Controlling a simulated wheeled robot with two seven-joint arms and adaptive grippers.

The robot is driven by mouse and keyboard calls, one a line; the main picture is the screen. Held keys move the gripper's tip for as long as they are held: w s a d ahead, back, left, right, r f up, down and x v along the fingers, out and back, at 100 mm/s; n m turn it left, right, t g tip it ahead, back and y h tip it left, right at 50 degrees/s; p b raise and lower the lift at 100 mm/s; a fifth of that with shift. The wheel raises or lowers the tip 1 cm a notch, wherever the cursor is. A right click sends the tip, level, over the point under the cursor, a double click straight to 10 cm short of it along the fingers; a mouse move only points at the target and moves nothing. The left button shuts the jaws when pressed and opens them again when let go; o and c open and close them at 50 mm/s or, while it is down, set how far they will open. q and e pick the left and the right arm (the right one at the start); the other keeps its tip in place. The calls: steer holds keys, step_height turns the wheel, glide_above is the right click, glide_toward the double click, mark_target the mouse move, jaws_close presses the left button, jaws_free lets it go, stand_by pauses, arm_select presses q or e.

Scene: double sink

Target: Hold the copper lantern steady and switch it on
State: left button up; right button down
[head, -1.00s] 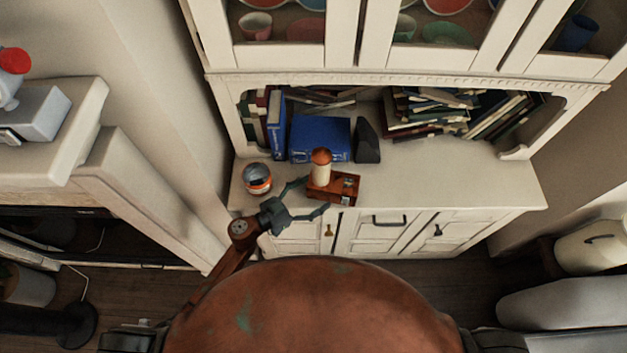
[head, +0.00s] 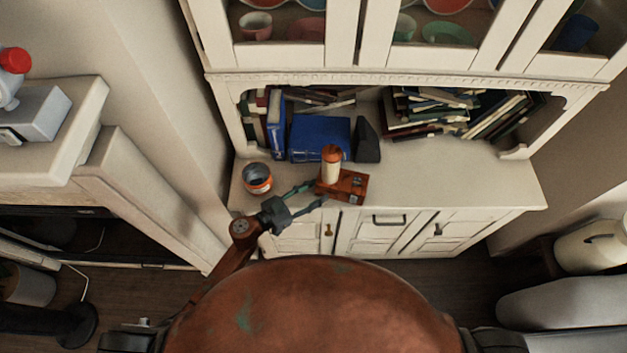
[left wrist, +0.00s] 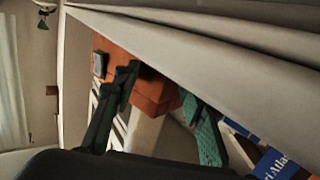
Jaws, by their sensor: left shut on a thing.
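The copper lantern (head: 354,187) stands near the front edge of the white cabinet counter, with a copper box-like base and a pale upright cylinder on it. A small grey square panel shows on its base. My left gripper (head: 322,193) reaches in from the left and is shut on the lantern's base. In the left wrist view, the copper base (left wrist: 152,92) shows between the two green fingers of my left gripper (left wrist: 160,120), with the square panel at its far left. Whether the lantern is lit cannot be told. My right gripper is not in view.
An orange-banded can (head: 257,179) stands left of the lantern. A blue book (head: 320,138) and a dark wedge-shaped object (head: 367,141) stand behind it. Shelves of books and dishes rise above. The counter (head: 450,185) is clear to the right.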

arm_select(q)
jaws_close()
steer(key=c, duration=0.8)
jaws_free()
steer(key=o, duration=1.5)
steer(key=shift+o, duration=0.2)
